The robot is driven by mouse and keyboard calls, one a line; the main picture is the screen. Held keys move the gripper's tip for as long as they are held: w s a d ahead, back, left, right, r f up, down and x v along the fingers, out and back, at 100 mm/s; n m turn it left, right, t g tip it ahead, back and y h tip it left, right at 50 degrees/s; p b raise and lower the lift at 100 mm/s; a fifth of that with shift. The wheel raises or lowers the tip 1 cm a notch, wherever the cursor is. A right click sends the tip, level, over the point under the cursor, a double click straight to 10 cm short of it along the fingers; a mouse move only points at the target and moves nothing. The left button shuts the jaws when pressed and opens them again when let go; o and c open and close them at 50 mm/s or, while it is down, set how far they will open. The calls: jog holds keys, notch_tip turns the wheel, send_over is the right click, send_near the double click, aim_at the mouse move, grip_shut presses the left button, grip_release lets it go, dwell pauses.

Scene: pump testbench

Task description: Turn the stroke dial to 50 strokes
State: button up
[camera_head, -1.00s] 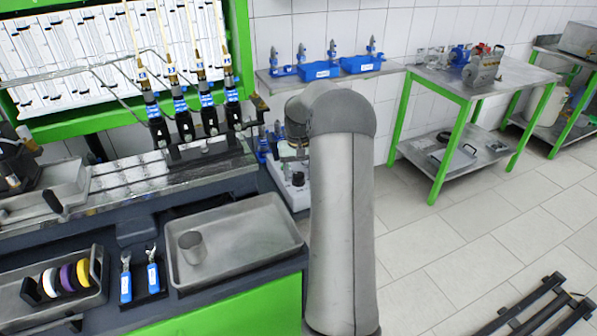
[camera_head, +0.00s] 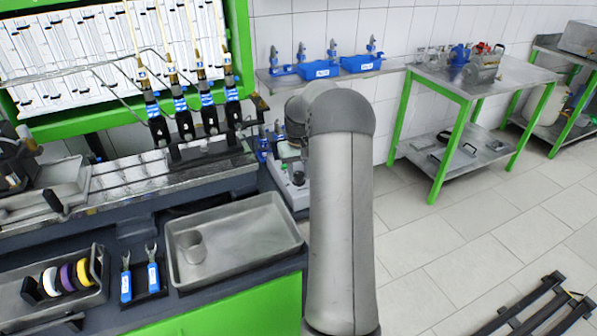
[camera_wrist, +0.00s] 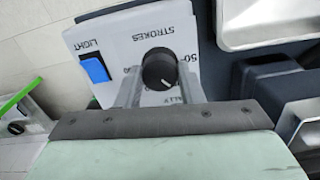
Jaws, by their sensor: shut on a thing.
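The stroke dial (camera_wrist: 157,62) is a round black knob on a white panel marked STROKES (camera_wrist: 137,30) in the wrist view. A 50 is printed just right of the knob. The knob's white mark points to the lower right of the picture, below that 50. My gripper (camera_wrist: 158,82) is shut on the dial, one metal finger on its left and one on its right. The lower lettering is partly hidden by the fingers and gripper body. In the head view the white console (camera_head: 302,198) shows beside my arm, which hides much of it.
A blue LIGHT switch (camera_wrist: 95,69) is left of the dial. In the head view a metal tray (camera_head: 240,240) with a cup lies left of my arm. Valves on a rack (camera_head: 190,150) stand behind it, and a blue-fitted shelf (camera_head: 385,73) is on the wall.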

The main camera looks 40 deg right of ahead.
aim_at(298, 174)
jog(key=n, duration=1)
jog(key=shift+p, duration=0.3)
jog(key=shift+n, duration=0.3)
jog(key=o, duration=1)
jog(key=shift+r, duration=0.1)
notch_tip(298, 174, up, 17)
jog(key=shift+r+b, duration=0.15)
jog(key=shift+b, duration=0.3)
